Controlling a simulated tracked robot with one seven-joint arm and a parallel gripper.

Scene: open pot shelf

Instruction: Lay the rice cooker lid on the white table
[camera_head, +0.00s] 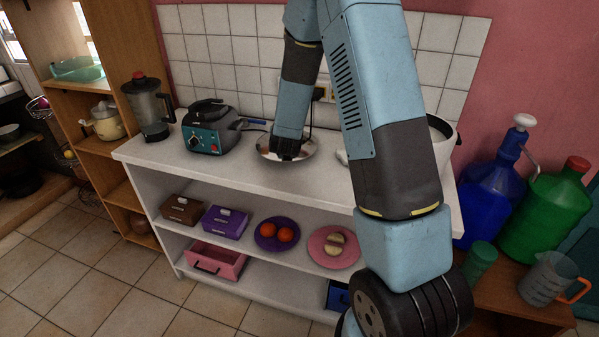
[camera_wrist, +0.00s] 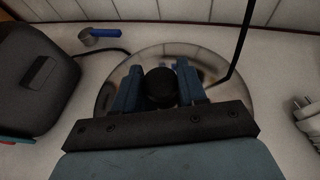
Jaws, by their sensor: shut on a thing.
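The rice cooker lid (camera_wrist: 211,66) is a round, shiny metal disc with a black knob (camera_wrist: 161,88). In the wrist view my gripper (camera_wrist: 160,86) has its two blue fingers on either side of the knob, shut on it. In the head view the lid (camera_head: 307,148) is at the back of the white table (camera_head: 200,172), partly hidden by my gripper (camera_head: 287,155). It appears level and at or very close to the tabletop; I cannot tell whether it touches.
A teal appliance (camera_head: 207,128) stands left of the lid, with a blue-handled utensil (camera_wrist: 100,34) behind. A white pot (camera_head: 440,142) is partly hidden behind my arm. A white plug (camera_wrist: 304,112) and a dark cord lie nearby. The table's front strip is clear.

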